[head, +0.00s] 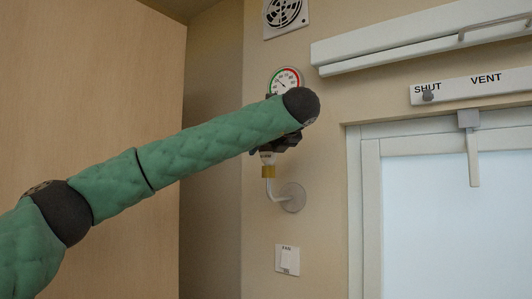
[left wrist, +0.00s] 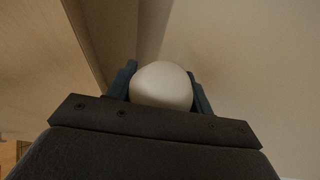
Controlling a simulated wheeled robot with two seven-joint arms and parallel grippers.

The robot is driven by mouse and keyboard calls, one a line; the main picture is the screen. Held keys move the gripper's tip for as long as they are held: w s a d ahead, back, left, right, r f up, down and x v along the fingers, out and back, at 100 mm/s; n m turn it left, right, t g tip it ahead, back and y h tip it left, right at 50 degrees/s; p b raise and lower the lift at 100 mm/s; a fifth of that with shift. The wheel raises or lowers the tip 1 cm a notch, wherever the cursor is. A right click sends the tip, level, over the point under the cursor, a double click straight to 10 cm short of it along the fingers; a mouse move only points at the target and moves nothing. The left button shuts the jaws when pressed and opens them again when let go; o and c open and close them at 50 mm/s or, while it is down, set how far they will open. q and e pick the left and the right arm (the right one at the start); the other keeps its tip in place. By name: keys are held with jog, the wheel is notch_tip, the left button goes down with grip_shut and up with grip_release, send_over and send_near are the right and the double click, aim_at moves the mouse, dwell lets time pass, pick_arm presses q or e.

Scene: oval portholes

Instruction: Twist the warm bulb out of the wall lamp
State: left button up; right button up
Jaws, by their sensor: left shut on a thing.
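The wall lamp (head: 292,197) has a round wall plate, a curved white arm and a brass-coloured socket (head: 268,171) facing up. My left arm reaches across from the left, and its dark gripper (head: 279,143) is at the top of the lamp, hiding most of the bulb. In the left wrist view the pale round bulb (left wrist: 161,86) sits between the two fingers of my left gripper (left wrist: 163,92), which is shut on it. A little white shows just above the socket in the head view; I cannot tell whether the bulb is still seated. My right gripper is not in view.
A round gauge (head: 286,80) is on the wall just above my gripper. A vent grille (head: 284,14) is higher up, and a switch plate (head: 287,260) is below the lamp. A framed window (head: 450,215) stands to the right, a wooden panel (head: 90,90) to the left.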

pick_arm(q)
jog(key=shift+a+n+g+y+b, duration=0.1)
jog(key=shift+n+g+y+b, duration=0.4)
jog(key=shift+n+y+b, duration=0.35)
dwell(0.6)
jog(key=shift+s+n+g+y+b, duration=0.15)
jog(key=shift+n+g+y+b, duration=0.6)
jog(key=shift+b, duration=1.3)
jog(key=shift+f+y+b, duration=0.1)
jog(key=shift+y+b, duration=0.2)
jog(key=shift+b, duration=0.05)
jog(key=shift+a+n+g+y+b, duration=0.1)
jog(key=shift+n+g+y+b, duration=0.25)
jog(key=shift+n+b, duration=0.45)
jog(key=shift+r, duration=0.7)
dwell(0.9)
jog(key=shift+r, duration=0.1)
jog(key=shift+r+p, duration=0.85)
jog(key=shift+r, duration=0.55)
jog(key=shift+a, duration=0.1)
